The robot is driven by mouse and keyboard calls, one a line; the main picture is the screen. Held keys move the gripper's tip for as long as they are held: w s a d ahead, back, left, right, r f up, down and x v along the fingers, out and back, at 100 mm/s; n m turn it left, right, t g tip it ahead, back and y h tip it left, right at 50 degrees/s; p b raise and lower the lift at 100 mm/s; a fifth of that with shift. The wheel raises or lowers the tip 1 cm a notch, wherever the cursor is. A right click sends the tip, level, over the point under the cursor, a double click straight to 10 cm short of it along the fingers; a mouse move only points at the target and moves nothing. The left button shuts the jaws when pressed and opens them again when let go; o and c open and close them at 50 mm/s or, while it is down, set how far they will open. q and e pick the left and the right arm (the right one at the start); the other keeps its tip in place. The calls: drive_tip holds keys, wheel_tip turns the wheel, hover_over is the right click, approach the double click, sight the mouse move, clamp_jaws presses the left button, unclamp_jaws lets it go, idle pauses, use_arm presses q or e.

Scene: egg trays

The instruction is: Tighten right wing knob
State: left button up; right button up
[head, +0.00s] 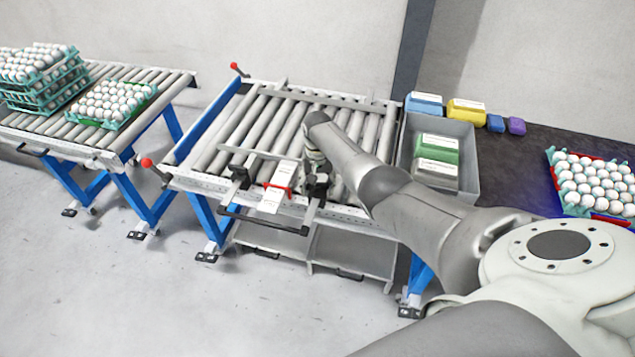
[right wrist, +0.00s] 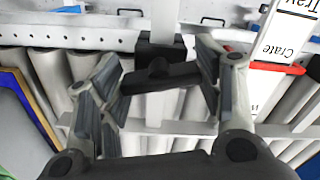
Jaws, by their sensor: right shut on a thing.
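The right wing knob (right wrist: 160,72) is a black bar-shaped knob on a black block. In the right wrist view it lies between the two fingers of my right gripper (right wrist: 161,80), which is shut on its ends. In the head view my right gripper (head: 315,160) comes down from above onto the black clamp (head: 318,187) at the front of the roller table, and my arm partly hides it. The left black clamp (head: 240,175) stands at the other side of the frame. My left gripper is not in view.
A white card (head: 273,196) with a red clip sits between the clamps. A grey bin (head: 468,150) with green and grey packs stands right of the rollers. Egg trays (head: 112,106) sit on the left conveyor, and another egg tray (head: 555,155) is at far right.

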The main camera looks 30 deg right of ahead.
sight(318, 183)
drive_tip(key=shift+m+p, duration=0.3)
drive_tip(key=shift+m, duration=1.6)
drive_tip(key=o, duration=1)
drive_tip(key=shift+r, duration=0.1)
wheel_tip(318, 183, up, 12)
drive_tip(key=shift+f, duration=0.1)
